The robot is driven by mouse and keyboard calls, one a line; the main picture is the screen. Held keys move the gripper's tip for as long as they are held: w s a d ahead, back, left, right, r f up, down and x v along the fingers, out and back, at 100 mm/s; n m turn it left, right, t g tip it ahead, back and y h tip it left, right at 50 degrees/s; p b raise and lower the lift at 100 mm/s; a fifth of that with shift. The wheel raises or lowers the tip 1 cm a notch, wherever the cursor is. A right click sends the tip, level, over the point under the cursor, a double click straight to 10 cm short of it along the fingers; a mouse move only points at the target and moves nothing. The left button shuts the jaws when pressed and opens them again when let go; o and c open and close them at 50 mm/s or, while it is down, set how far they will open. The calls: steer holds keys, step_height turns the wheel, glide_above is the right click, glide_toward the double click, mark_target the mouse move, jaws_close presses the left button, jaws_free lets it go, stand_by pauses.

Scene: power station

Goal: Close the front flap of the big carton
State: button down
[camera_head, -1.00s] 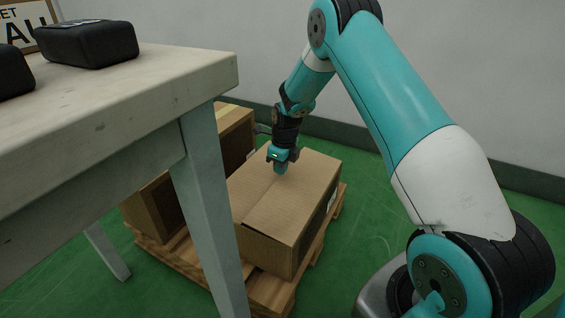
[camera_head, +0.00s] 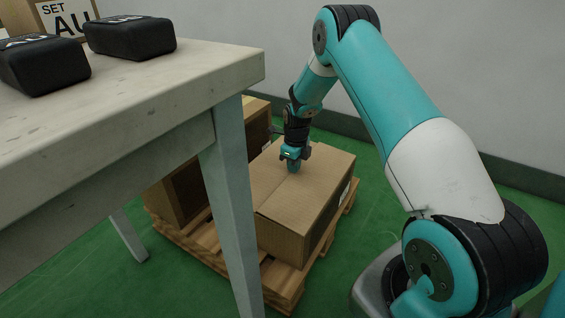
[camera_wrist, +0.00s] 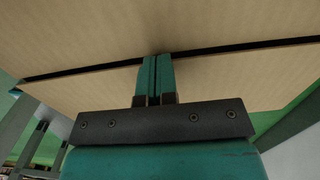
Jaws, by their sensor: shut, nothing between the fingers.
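The big carton (camera_head: 290,213) stands on a wooden pallet beyond the table leg. Its top flaps lie folded over, nearly flat, with a seam between them. In the wrist view a dark narrow gap runs between the far flap (camera_wrist: 90,35) and the near flap (camera_wrist: 100,90). My gripper (camera_head: 293,166) is shut and empty, pointing down at the carton's top. In the wrist view its fingertips (camera_wrist: 158,60) are at the near flap's edge by the gap; I cannot tell whether they touch it.
A second carton (camera_head: 190,190) stands beside it on the pallet (camera_head: 285,278). A table (camera_head: 130,100) with black cases (camera_head: 130,37) fills the left foreground. Green floor is open right of the pallet, before the wall.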

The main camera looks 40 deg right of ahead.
stand_by(0.3)
steer(key=shift+r+p, duration=1.25)
steer(key=shift+p, duration=0.1)
step_height(320, 180, up, 13)
steer(key=p, duration=0.7)
steer(key=f+b, duration=0.4)
steer(key=f, duration=0.1)
steer(key=f+b, duration=0.5)
steer(key=s+f+b, duration=0.1)
steer(key=f+b, duration=0.3)
steer(key=f, duration=0.1)
steer(key=shift+a+f, duration=0.1)
steer(key=shift+f, duration=0.25)
